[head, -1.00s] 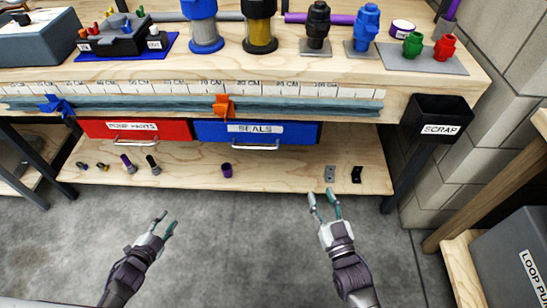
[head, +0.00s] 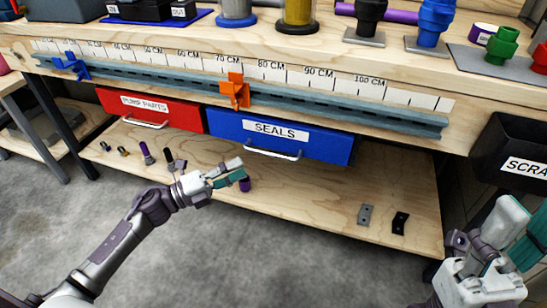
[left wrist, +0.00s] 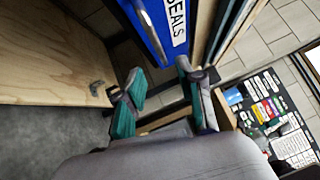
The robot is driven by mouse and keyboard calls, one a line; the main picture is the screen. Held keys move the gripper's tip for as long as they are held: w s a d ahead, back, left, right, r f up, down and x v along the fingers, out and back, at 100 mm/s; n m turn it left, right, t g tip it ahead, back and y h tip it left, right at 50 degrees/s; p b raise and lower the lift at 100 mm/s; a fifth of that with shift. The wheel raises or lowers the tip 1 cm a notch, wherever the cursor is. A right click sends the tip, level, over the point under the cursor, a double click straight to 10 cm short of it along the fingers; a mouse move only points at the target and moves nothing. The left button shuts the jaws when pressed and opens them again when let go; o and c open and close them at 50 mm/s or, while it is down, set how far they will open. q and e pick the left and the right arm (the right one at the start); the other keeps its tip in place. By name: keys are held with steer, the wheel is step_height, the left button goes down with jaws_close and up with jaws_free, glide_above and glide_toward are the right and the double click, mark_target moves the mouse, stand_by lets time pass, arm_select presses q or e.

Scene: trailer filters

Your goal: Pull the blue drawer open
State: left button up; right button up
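The blue drawer (head: 280,137), labelled SEALS, hangs under the workbench and looks closed. Its silver bar handle (head: 272,153) runs below the label. In the left wrist view the blue front (left wrist: 148,32) and its handle (left wrist: 155,30) are at the top, ahead of the fingers. My left gripper (head: 242,172) is just in front of and below-left of the handle, not touching it. Its fingers (left wrist: 160,85) stand apart and hold nothing. My right gripper (head: 522,222) is close to the camera at the lower right, its fingers apart and partly cut off by the frame.
A red drawer (head: 150,109) labelled PUMP PARTS is left of the blue one. A lower shelf (head: 310,204) carries several small parts, with a purple one (head: 244,184) by my left fingers. A black scrap bin (head: 515,150) hangs at right. An orange clamp (head: 236,91) sits on the rail above.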

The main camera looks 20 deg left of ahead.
mark_target(272, 153)
arm_select(q)
steer(key=b+x, duration=0.1)
steer(key=x, duration=0.9)
steer(key=shift+w+f+b, duration=0.1)
steer(key=shift+b, duration=0.3)
jaws_close()
